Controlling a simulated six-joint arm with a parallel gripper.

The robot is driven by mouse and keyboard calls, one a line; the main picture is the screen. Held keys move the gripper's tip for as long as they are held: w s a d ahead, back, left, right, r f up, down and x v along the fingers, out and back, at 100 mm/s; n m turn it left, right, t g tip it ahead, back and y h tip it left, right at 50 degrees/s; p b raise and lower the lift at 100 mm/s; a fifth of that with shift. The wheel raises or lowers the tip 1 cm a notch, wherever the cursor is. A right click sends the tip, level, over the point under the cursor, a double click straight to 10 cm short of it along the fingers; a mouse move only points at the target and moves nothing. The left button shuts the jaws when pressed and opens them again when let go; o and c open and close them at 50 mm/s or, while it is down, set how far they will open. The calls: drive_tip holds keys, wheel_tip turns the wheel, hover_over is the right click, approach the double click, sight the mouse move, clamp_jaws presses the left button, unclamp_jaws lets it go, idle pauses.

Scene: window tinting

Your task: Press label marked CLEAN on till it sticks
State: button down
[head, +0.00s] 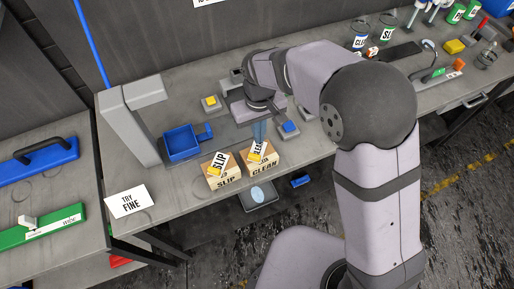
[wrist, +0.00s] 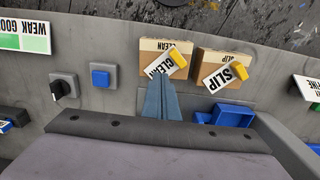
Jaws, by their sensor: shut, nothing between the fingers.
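The label marked CLEAN (head: 257,150) is a white tag with a yellow piece on it. It lies tilted on a wooden block (head: 264,168), whose front also reads CLEAN. In the wrist view the label (wrist: 158,66) lies across the block's face (wrist: 147,84), its yellow piece toward the far right. My gripper (head: 259,140) has blue fingers that are shut and empty, pointing down at the label. In the wrist view the fingertips (wrist: 159,78) overlap the label's near edge and hide part of it. I cannot tell whether they touch it.
A similar block (head: 225,180) with a SLIP label (head: 218,161) stands close to the left. A blue tray (head: 182,142) is behind it. A blue button (head: 289,127) is right of my gripper, a yellow button (head: 211,102) behind. A grey post (head: 130,125) stands left.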

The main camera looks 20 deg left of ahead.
drive_tip(key=shift+r+p, duration=1)
drive_tip(key=shift+r, duration=0.4)
drive_tip(key=d+r+m, duration=0.3)
drive_tip(key=d+m, duration=0.1)
drive_tip(key=d, duration=1.3)
drive_tip(key=s+d+m, duration=0.2)
drive_tip(key=s+d, duration=0.2)
drive_tip(key=d, duration=0.3)
drive_tip(key=s+d+f+m, duration=0.1)
drive_tip(key=s+d+m, duration=0.2)
drive_tip(key=d, duration=0.4)
drive_tip(key=shift+s+d, duration=0.15)
drive_tip(key=shift+s, duration=0.7)
